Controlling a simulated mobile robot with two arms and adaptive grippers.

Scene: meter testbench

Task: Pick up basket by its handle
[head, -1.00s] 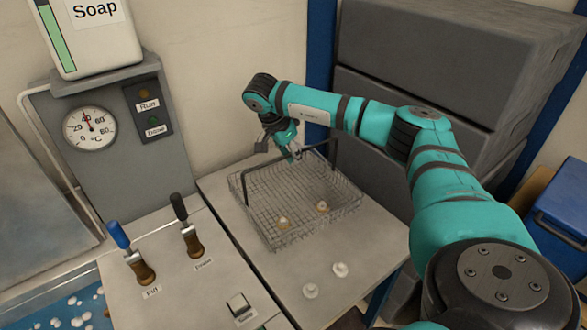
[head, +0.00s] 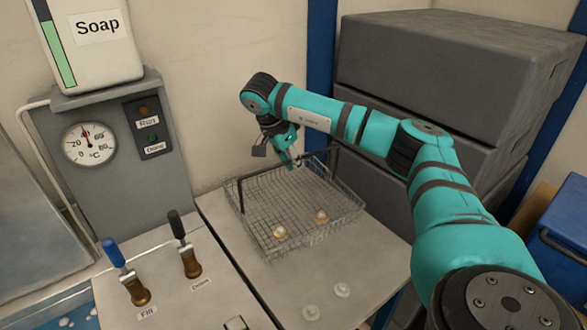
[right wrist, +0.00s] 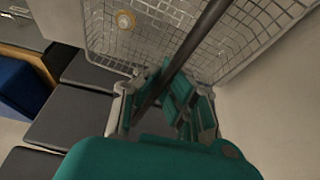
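The wire mesh basket (head: 262,218) is at the back of the pale bench top, with its dark handle raised across it. My right gripper (head: 291,163) is at the handle bar, near the middle of its top. In the right wrist view, the dark handle (right wrist: 205,32) runs between the fingers of the right gripper (right wrist: 160,92), which look shut around it. The basket (right wrist: 65,18) hangs or rests below; I cannot tell whether its bottom is clear of the bench. Two small round pale parts (head: 280,233) lie in the basket. My left gripper is out of view.
Two pale round pieces (head: 342,290) lie on the bench in front of the basket. Blue and black levers (head: 190,258) stand at left. A gauge panel (head: 88,143) and wall are behind; stacked grey boxes (head: 450,65) and a blue bin (head: 560,235) are at right.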

